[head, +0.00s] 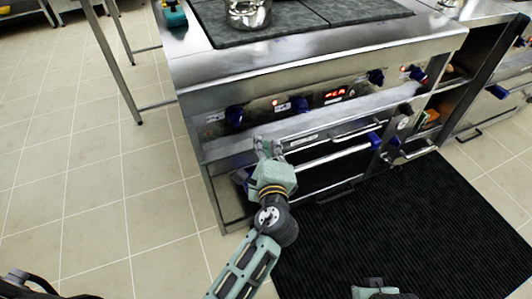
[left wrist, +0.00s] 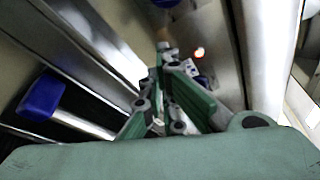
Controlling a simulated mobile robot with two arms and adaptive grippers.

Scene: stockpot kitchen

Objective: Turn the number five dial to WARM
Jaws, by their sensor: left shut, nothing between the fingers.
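The stove's front panel carries several blue dials in the head view: one at the left (head: 234,116), one in the middle (head: 299,104), one right of the red display (head: 376,77), and one farther right (head: 417,73). Their numbers and the WARM mark are too small to read, so I cannot tell which is number five. My left gripper (head: 266,146) is shut and empty, in front of the stove below the panel, between the left and middle dials. In the left wrist view its fingertips (left wrist: 165,52) are together. A blue part (left wrist: 165,2) shows at the top edge there.
The oven door's bar handle (head: 330,157) with blue ends runs below the panel; a blue end (left wrist: 40,95) shows in the left wrist view. A metal pot (head: 248,12) stands on the cooktop. A black mat (head: 400,230) covers the floor in front.

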